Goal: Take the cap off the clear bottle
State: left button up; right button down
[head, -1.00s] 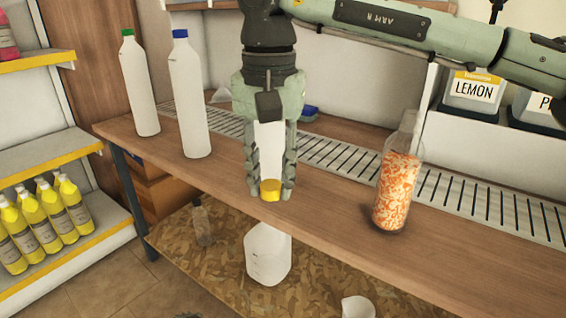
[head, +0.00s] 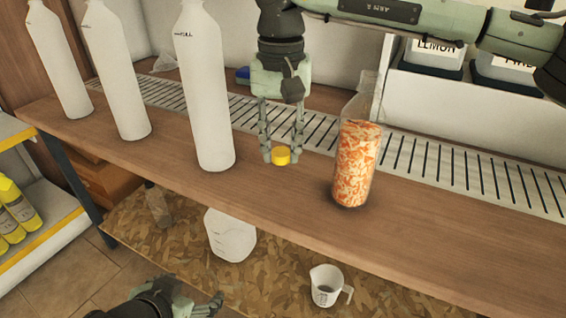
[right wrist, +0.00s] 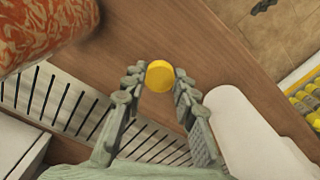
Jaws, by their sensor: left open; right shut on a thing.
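The clear bottle (head: 356,165) stands upright on the wooden bench, partly filled with orange and white flakes. No cap shows on its neck. It also shows at the upper left of the right wrist view (right wrist: 38,28). My right gripper (head: 281,157) is left of the bottle, pointing down, with its fingertips shut on a yellow cap (head: 281,156). The cap also shows between the fingertips in the right wrist view (right wrist: 160,76), held apart from the bottle. My left gripper (head: 208,305) is low at the bottom edge of the head view, open and empty.
Three tall white bottles (head: 207,100) stand left of my right gripper. A slotted metal strip (head: 430,160) runs along the bench's back. A white jug (head: 230,235) and measuring cup (head: 325,287) are on the lower shelf. The bench right of the clear bottle is clear.

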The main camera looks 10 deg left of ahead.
aim_at(284, 179)
jog(key=shift+w+d+f, duration=0.3)
jog(key=shift+f, duration=1.9)
jog(key=shift+f, duration=0.15)
jog(key=c, duration=1.2)
grip_release()
